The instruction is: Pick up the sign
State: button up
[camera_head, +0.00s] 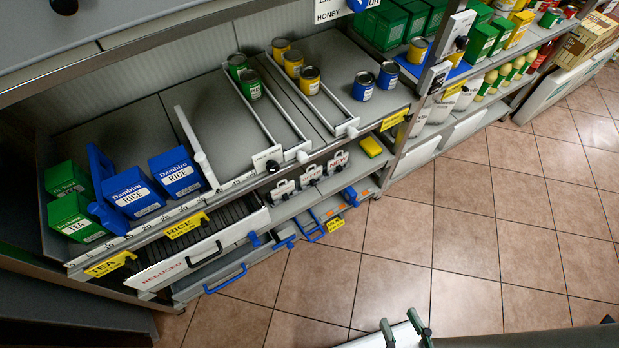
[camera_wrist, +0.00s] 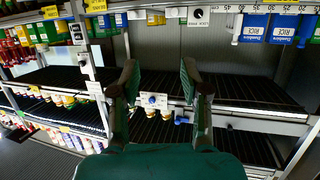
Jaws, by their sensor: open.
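Several signs and labels are in view, and I cannot tell which one the task means. In the head view a white HONEY sign (camera_head: 331,9) is at the top edge, and small white signs with dark knobs (camera_head: 283,189) stand on the lower shelf. In the wrist view a white sign with a blue knob (camera_wrist: 153,100) shows between the fingers, beyond them; another white sign with a black knob (camera_wrist: 198,16) hangs from the upper shelf edge. My gripper (camera_head: 400,320) is open and empty over the floor, apart from the shelves; it also shows in the wrist view (camera_wrist: 160,65).
Blue RICE boxes (camera_head: 132,192), green TEA boxes (camera_head: 76,217) and several cans (camera_head: 309,80) stand on the upper shelf. A drawer marked REDUCED (camera_head: 190,258) and blue handles stick out below. The tiled floor (camera_head: 450,235) is clear.

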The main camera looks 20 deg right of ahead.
aim_at(311, 177)
jog(key=l+u, duration=0.1)
jog(key=u, duration=0.35)
jog(key=i+l+u, duration=0.1)
jog(key=u, duration=0.3)
jog(key=l+u, duration=0.15)
jog(key=u, duration=0.3)
jog(key=l+u, duration=0.3)
jog(key=l, duration=0.3)
jog(key=k+l+u, duration=0.1)
jog(key=l+u, duration=0.15)
jog(key=l, duration=0.35)
jog(key=k+l+u, duration=0.1)
jog(key=l+u, duration=0.2)
jog(key=l, duration=0.55)
jog(key=k+l, duration=0.15)
jog(key=l, duration=0.1)
